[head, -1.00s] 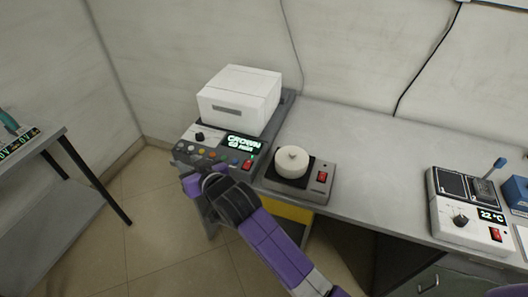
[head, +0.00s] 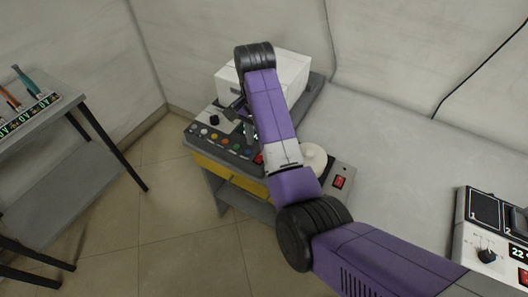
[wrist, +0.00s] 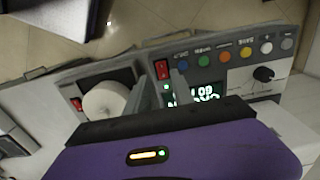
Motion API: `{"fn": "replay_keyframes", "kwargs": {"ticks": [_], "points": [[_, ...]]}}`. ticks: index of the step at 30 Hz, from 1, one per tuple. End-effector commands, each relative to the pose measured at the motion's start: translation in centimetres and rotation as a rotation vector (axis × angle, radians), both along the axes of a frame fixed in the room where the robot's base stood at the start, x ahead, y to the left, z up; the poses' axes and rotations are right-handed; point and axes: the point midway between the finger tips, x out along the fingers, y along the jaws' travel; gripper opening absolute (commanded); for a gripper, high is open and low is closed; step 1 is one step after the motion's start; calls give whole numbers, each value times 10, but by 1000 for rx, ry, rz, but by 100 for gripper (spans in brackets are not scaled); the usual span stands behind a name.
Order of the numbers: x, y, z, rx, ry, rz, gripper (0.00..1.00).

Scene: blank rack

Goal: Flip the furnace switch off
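The furnace (head: 292,72) is a white box on a grey base with a row of coloured buttons, a black knob and a lit display. Its red rocker switch (head: 259,158) shows at the right end of the button row, partly beside my arm. In the wrist view the red switch (wrist: 162,69) lies just beyond my fingertips, with a small green light near it. My gripper (wrist: 161,92) points down at the panel, fingers apart with a gap between them and nothing held. Contact with the switch cannot be told. In the head view my arm hides part of the panel.
A hotplate with a round white lidded vessel (head: 314,158) and its own red switch (head: 339,182) stands right of the furnace. A device with a knob (head: 487,256) is at far right. The bench top (head: 400,150) between is clear. Another table (head: 62,110) holds small items at left.

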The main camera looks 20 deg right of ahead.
Motion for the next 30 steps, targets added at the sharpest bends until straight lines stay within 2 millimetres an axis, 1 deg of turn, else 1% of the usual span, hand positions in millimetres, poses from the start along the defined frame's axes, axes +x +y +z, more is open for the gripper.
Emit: {"fn": "replay_keyframes", "kwargs": {"ticks": [5,12,15,19,27,29,30], "points": [[-1,0,-21,-1,1,-2,29],[-1,0,-57,1,-1,-2,29],[0,0,-68,0,-2,-2,29],[0,0,-75,0,-4,-2,29],[0,0,-76,0,-5,-1,29],[0,0,-76,0,-5,-1,17],[0,0,-76,0,-5,-1,9]]}}
